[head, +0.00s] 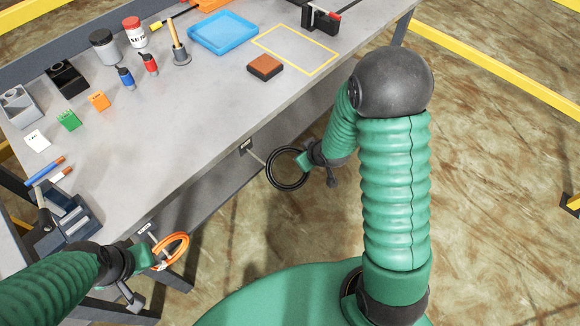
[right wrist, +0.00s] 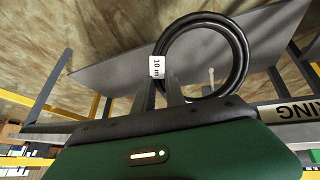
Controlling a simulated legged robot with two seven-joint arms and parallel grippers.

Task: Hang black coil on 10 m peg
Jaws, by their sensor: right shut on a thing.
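The black coil (head: 271,178) is held out in front of the table's front panel in the head view. My right gripper (head: 304,163) is shut on its right side. In the right wrist view the coil (right wrist: 241,60) stands up from my fingers (right wrist: 166,88), with a white "10 m" tag (right wrist: 156,67). A pale peg (right wrist: 211,78) shows through the ring; whether it passes through cannot be told. In the head view this peg (head: 256,156) sticks out below a small label. My left gripper (head: 148,258) is beside an orange coil (head: 183,247) at another peg; its fingers are unclear.
The grey table (head: 195,105) holds a blue tray (head: 222,33), a brown block (head: 265,66), bottles and small coloured blocks. Its front edge runs just above the pegs. Yellow rails (head: 500,68) stand at the right, with bare floor between.

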